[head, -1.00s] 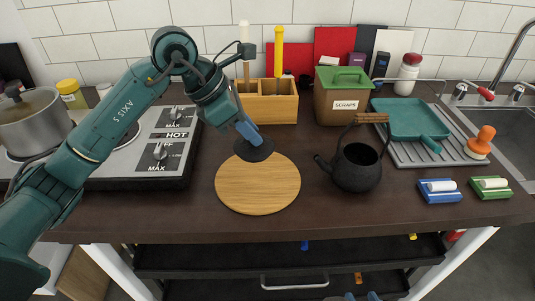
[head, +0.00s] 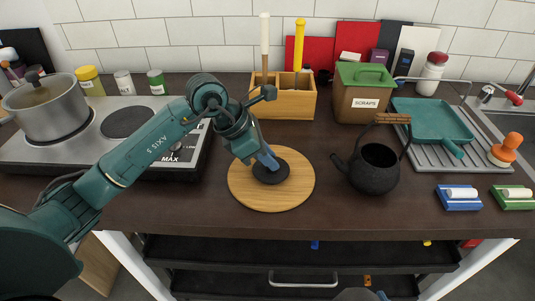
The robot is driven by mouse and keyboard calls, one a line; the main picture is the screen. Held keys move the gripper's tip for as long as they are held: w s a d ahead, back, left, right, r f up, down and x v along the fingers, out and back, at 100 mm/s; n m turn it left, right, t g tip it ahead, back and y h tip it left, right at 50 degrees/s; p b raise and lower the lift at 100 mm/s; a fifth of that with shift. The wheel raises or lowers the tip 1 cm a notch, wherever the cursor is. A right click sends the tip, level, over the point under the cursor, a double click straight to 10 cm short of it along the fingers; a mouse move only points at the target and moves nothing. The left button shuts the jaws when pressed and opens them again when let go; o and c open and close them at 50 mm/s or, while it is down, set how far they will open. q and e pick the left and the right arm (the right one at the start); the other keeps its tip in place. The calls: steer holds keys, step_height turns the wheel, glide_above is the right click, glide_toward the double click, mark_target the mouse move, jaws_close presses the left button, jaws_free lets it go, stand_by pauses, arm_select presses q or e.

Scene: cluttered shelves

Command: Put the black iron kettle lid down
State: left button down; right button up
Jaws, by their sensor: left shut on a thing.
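The black iron kettle lid (head: 271,173) is a dark round disc. It lies low over the round wooden board (head: 245,195), a little above its middle, and looks flat on or very close to it. My left gripper (head: 268,161) is shut on the lid from above. The black iron kettle (head: 372,172) stands open on the counter to the right of the board, its spout toward the board. My right gripper is not clearly in view.
A hob with a steel pot (head: 48,110) is at the left. A wooden utensil box (head: 285,100) and a scraps bin (head: 358,95) stand behind. A drying tray with a green pan (head: 425,120) is at the right. The dark counter (head: 200,210) in front is bare.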

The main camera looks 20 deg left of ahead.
arm_select(q)
steer(key=c, duration=1.3)
jaws_free()
steer(key=v, duration=1.2)
steer(key=shift+r, duration=0.15)
steer(key=shift+w, duration=0.1)
